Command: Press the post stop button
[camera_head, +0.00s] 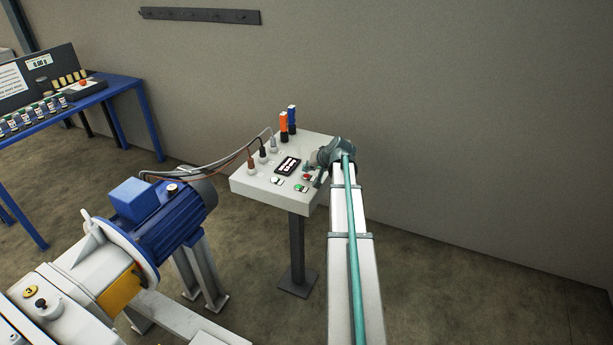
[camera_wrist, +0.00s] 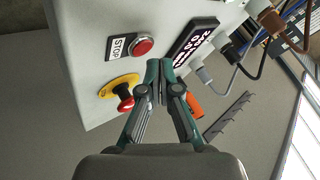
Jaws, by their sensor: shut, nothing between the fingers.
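The post (camera_head: 256,187) is a light box on a dark column. In the wrist view, the round red stop button (camera_wrist: 143,47) sits next to a black-and-white STOP label (camera_wrist: 119,47) on its panel. My gripper (camera_wrist: 159,68) is shut and empty. Its fingertips appear just right of and below the stop button in the wrist view. I cannot tell their exact distance from the panel. In the head view, my arm reaches over the right side of the post and partly covers that end.
A red mushroom button on a yellow base (camera_wrist: 121,92) sits below-left of my fingertips. A black display (camera_head: 287,166) and several cable plugs are on the panel. Orange and blue handles (camera_head: 284,122) stand at its back. A blue motor (camera_head: 160,215) is at the left.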

